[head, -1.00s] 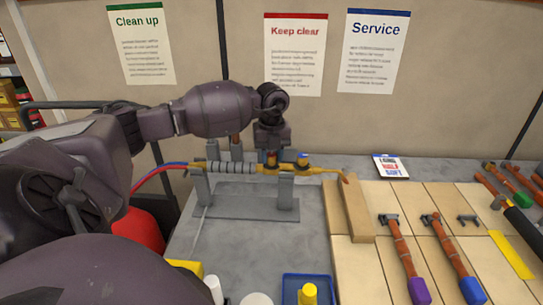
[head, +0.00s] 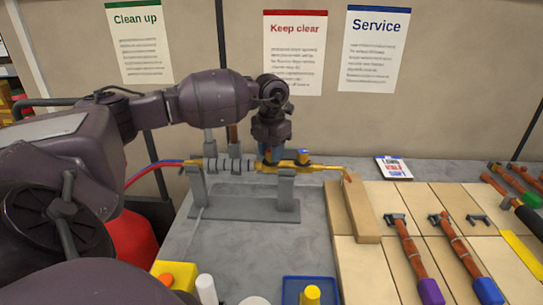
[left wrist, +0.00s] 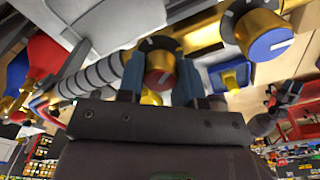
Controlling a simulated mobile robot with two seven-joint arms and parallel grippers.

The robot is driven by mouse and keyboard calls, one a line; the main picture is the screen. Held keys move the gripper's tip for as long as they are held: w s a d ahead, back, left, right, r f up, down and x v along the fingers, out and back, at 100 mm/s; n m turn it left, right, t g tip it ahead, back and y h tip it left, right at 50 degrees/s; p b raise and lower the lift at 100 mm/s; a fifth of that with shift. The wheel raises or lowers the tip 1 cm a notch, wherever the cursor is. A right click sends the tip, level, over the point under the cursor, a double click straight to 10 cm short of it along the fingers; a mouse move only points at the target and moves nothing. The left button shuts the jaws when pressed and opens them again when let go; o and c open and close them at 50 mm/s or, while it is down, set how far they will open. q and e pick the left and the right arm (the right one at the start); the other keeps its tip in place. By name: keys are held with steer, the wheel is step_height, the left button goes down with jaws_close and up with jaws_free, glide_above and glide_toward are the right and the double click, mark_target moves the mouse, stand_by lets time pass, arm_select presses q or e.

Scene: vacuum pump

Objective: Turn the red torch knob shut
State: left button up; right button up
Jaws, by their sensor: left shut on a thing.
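The brass torch (head: 325,168) lies level across the uprights of a grey stand (head: 240,209) on the bench. My left gripper (head: 270,156) points down at the torch body in the head view. In the left wrist view its fingers (left wrist: 159,80) are shut on the red torch knob (left wrist: 159,62), one on each side. The knob has a red face with a pale mark and a brass rim. In the head view it is hidden by the gripper. A blue knob (left wrist: 264,40) sits beside it on the torch, outside the fingers.
Red and blue hoses (head: 145,172) run from the torch's left end. A wooden block (head: 352,206) stands by the torch tip. Copper pieces with coloured handles (head: 408,255) lie on boards at right. A blue tray (head: 291,291) holds a yellow item in front.

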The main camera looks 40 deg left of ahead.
arm_select(q)
steer(key=shift+f+m+b, duration=0.1)
steer(key=shift+m+b, duration=0.3)
steer(key=shift+m, duration=0.5)
steer(key=m+b, duration=0.1)
steer(key=m, duration=0.2)
steer(key=shift+m+b, duration=0.4)
steer(key=shift+m, duration=1)
arm_select(e)
steer(key=shift+s+f, duration=0.2)
steer(key=shift+f, duration=0.85)
steer(key=shift+s+f, duration=0.15)
steer(key=shift+f, duration=0.85)
